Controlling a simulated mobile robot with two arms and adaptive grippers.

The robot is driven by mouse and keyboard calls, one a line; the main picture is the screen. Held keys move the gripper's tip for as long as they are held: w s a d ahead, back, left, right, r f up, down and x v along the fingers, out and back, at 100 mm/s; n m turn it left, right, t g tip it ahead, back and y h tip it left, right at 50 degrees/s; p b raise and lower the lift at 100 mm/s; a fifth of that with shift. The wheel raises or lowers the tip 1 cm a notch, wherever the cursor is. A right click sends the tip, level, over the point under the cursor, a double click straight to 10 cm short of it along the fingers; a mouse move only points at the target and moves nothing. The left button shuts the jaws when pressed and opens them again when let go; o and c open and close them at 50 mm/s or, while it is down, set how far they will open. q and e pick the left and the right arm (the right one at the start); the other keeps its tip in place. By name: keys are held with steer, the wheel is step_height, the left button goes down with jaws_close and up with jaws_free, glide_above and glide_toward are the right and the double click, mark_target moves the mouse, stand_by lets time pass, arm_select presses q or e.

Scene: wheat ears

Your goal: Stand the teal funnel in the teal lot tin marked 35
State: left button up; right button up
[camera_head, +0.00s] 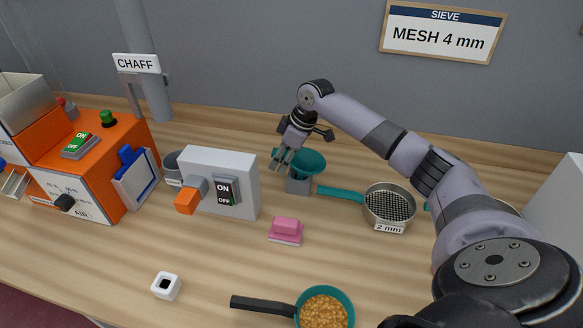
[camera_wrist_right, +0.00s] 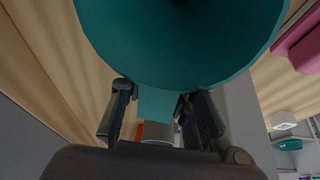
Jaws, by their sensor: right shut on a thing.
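The teal funnel (camera_head: 309,162) is at the back middle of the bench, wide mouth up, at a small grey block (camera_head: 298,186). I cannot tell whether it rests on the block or is just above it. My right gripper (camera_head: 281,162) is shut on the funnel from the left. In the right wrist view the funnel (camera_wrist_right: 180,45) fills the top, with its narrower lower part between the fingers (camera_wrist_right: 160,112). I cannot make out a teal lot tin marked 35 in either view. My left gripper is not in view.
A grey switch box (camera_head: 240,175) stands left of the funnel, with an orange machine (camera_head: 85,170) farther left. A 2 mm sieve (camera_head: 390,203) lies to the right. A pink block (camera_head: 286,230), a white cube (camera_head: 166,286) and a pan of grain (camera_head: 350,296) are nearer.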

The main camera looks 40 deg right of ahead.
step_height(320, 180, up, 20)
steer(key=b, duration=0.2)
stand_by(0.4)
